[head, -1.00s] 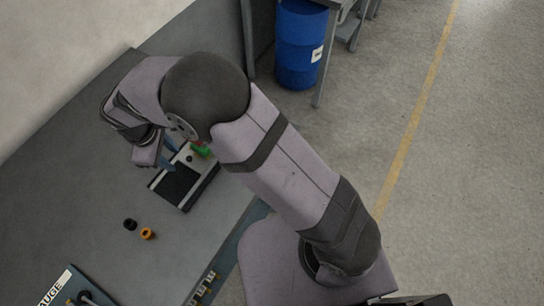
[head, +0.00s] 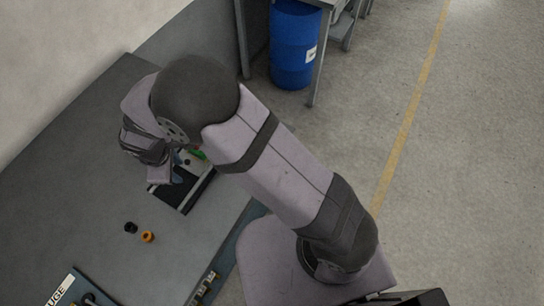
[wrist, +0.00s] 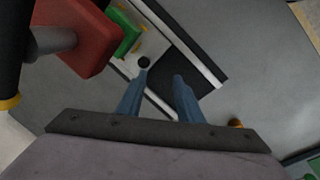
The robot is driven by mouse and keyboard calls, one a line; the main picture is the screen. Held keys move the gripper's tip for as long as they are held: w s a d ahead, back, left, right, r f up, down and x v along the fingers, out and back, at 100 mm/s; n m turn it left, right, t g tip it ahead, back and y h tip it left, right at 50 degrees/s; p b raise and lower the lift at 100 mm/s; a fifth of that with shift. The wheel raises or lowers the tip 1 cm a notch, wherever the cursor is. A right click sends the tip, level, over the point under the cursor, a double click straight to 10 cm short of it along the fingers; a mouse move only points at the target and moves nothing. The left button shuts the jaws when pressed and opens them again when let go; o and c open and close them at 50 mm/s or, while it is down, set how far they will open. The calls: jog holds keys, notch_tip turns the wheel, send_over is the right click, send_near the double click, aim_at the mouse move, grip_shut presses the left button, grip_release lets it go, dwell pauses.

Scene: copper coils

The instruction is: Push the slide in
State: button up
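The slide unit lies on the grey bench, with a black flat bed (head: 183,196) and pale side rails. In the wrist view its black bed (wrist: 190,72) is seen close up, with a small round black knob (wrist: 144,62) on a pale plate beside it. A green block (wrist: 126,34) and a large red block (wrist: 76,36) are at the upper left. My gripper (wrist: 161,76) has its two blue fingers apart, with nothing seen between them. The left fingertip appears close to the knob; contact cannot be told. In the head view my arm partly hides the unit.
A black ring (head: 130,228) and an orange ring (head: 148,237) lie on the bench (head: 80,200) in front of the unit. A plate marked GAUGE (head: 60,288) is at the lower left. A blue barrel (head: 295,45) stands on the floor beyond.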

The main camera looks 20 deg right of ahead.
jog(key=s+a, duration=0.5)
jog(key=shift+s+a+b, duration=0.25)
jog(key=shift+s+b, duration=0.05)
jog(key=shift+s, duration=0.05)
notch_tip(320, 180, up, 7)
jog(key=s+b, duration=0.1)
jog(key=b, duration=0.2)
jog(key=s+d+f+m+g+h+p, duration=0.1)
jog(key=s+d+f+m+g, duration=0.3)
jog(key=s+d, duration=0.55)
jog(key=w+d+r+m+p, duration=0.1)
jog(key=d+r+m, duration=0.2)
jog(key=d, duration=0.4)
jog(key=w+d+r+m+t+y+p, duration=0.1)
jog(key=w+d+r+m+p, duration=0.1)
jog(key=d, duration=0.6)
jog(key=w+d+r+m+p, duration=0.1)
jog(key=d+r+m+p, duration=0.1)
jog(key=d+r+m, duration=0.2)
jog(key=shift+w+d+r+m+t, duration=0.15)
jog(key=shift+w+d+m+t, duration=0.2)
jog(key=shift+d, duration=1.45)
